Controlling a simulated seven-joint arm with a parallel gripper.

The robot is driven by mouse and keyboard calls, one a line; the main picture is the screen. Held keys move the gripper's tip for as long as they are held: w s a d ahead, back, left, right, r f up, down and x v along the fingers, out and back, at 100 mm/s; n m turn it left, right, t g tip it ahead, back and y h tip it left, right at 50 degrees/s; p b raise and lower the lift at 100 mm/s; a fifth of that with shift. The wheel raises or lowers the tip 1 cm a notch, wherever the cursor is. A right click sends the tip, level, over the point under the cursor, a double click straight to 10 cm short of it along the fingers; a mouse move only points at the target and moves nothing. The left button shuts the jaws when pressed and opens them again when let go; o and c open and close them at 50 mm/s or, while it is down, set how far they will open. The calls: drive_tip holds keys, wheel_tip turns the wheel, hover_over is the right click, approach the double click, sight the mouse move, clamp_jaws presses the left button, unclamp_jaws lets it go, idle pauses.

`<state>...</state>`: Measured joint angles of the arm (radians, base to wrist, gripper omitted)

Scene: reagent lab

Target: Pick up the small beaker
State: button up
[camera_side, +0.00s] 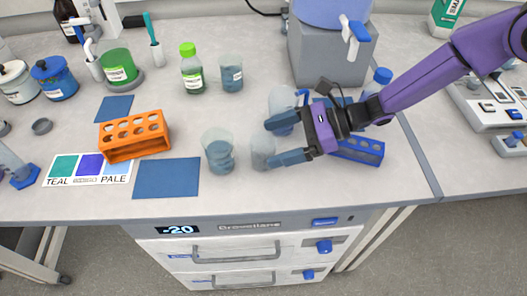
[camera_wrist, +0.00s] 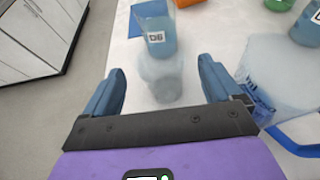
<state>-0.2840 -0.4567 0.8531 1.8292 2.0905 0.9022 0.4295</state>
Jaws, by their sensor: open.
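A small clear beaker (camera_side: 260,153) stands upright on the bench at the mouth of my gripper (camera_side: 269,145). In the wrist view the small beaker (camera_wrist: 162,84) is between the two blue fingers of my gripper (camera_wrist: 161,72), with a gap on each side. The jaws are open and empty. A larger beaker (camera_side: 218,153) with blue liquid stands just left of the small one. In the wrist view the larger beaker (camera_wrist: 156,28) carries a label and stands just beyond the small one, partly overlapping it.
A clear vessel (camera_side: 281,100) stands close behind my gripper, and a blue rack (camera_side: 362,151) lies to its right. An orange rack (camera_side: 133,137), a blue mat (camera_side: 166,178) and a labelled beaker (camera_side: 231,75) are farther left. The bench front (camera_side: 235,205) is clear.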

sight(255, 147)
drive_tip(key=shift+x, duration=2.7)
drive_tip(key=c, duration=1)
